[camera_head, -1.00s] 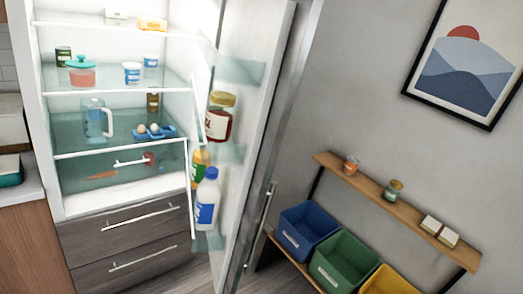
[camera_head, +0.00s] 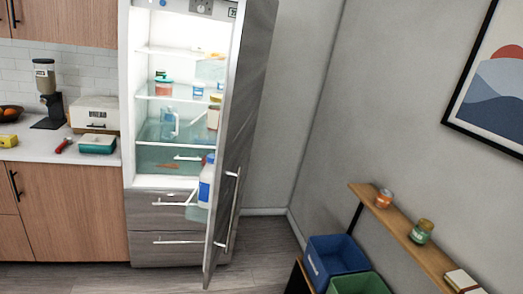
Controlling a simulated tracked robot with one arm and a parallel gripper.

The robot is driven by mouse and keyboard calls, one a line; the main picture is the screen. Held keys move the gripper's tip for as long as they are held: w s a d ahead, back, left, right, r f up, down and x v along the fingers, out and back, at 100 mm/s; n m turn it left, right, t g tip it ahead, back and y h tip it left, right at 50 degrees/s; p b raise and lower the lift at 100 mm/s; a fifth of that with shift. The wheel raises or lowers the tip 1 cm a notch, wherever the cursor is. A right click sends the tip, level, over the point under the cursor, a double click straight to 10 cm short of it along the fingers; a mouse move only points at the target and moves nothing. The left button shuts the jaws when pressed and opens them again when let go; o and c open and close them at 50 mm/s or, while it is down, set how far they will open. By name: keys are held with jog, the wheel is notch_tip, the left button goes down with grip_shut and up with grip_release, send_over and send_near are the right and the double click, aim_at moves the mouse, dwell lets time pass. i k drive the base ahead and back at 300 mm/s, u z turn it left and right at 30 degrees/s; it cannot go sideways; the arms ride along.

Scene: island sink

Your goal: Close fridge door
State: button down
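The fridge (camera_head: 128,120) stands left of the middle with its lit shelves showing. Its grey wood-look door (camera_head: 245,95) is ajar, hinged on the right, and swung out toward me. The door covers the right part of the shelves. A long metal handle (camera_head: 230,208) runs upright on the door's outer face. A white bottle with a blue label (camera_head: 206,182) sits in the door's lower rack. My gripper is not in view.
A counter (camera_head: 35,145) with a grinder (camera_head: 46,95), a bread box (camera_head: 95,114) and a teal container (camera_head: 97,144) is left of the fridge. A wooden shelf (camera_head: 405,235) with jars stands right, above a blue bin (camera_head: 335,256) and a green bin (camera_head: 358,285). Floor (camera_head: 262,250) before the fridge is clear.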

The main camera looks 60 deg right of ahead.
aim_at(244, 76)
jog(key=z, duration=1.45)
jog(key=i, duration=0.95)
jog(key=z, duration=0.25)
jog(key=k, duration=1.25)
jog(key=u, duration=0.4)
